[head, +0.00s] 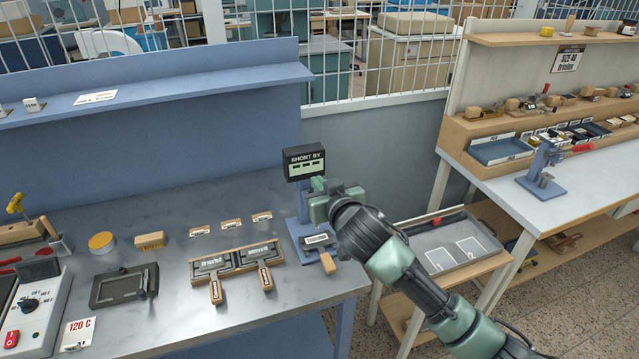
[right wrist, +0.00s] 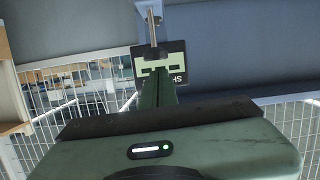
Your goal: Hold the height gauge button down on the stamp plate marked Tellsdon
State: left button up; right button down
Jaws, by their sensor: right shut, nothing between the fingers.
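The height gauge (head: 299,200) is a blue stand at the right end of the metal bench, with a dark "SHORT BY" display (head: 303,162) on top showing dashes. A stamp plate (head: 317,239) with a wooden handle (head: 328,264) lies at its base; its lettering is too small to read. My right gripper (head: 318,186) is shut and empty, just in front of the gauge column. In the right wrist view the closed fingers (right wrist: 158,90) point towards the display (right wrist: 160,64) and a metal rod (right wrist: 151,28). I cannot tell whether they touch the rod. The gauge button is not clearly visible.
Two wooden-handled plates (head: 212,264) (head: 260,252) sit in a rack left of the gauge. A dark clamp frame (head: 124,286), a brush (head: 150,240) and a heater box (head: 32,308) lie further left. A side shelf (head: 455,250) stands right of the bench.

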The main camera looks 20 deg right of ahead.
jog(key=shift+s+f, duration=0.1)
jog(key=shift+f, duration=0.35)
jog(key=shift+f, duration=0.15)
